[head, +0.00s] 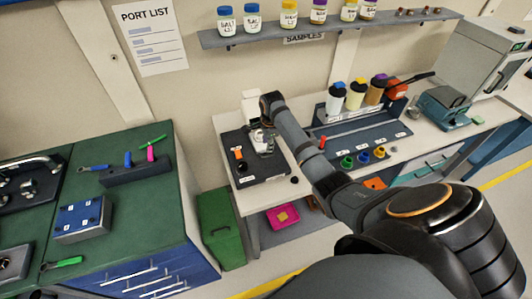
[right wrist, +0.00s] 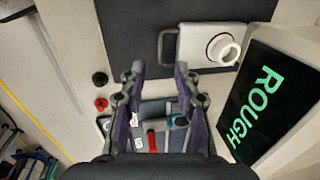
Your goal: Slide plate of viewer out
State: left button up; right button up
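In the right wrist view, a white block with a raised white ring (right wrist: 222,49), which looks like the viewer, sits on a dark mat. A grey U-shaped handle (right wrist: 165,46) sticks out from its left side; it seems to belong to the plate. My right gripper (right wrist: 160,70) is open and empty, its fingertips just short of the handle in the picture. In the head view my right gripper (head: 262,142) is small over the dark mat, in front of a white upright device (head: 252,106), and partly covers what lies there. My left gripper is not in view.
A dark screen reading "ROUGH" (right wrist: 252,106) stands close on the right in the wrist view. The dark mat (head: 262,171) also holds an orange-topped item (head: 239,154). A bottle rack (head: 352,112) stands to the right. A green-topped cabinet (head: 135,205) stands left.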

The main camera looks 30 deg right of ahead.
aim_at(266, 156)
jog(key=f, duration=0.2)
jog(key=w+f, duration=0.1)
jog(key=f, duration=0.5)
jog(key=shift+w+d, duration=0.2)
grip_shut()
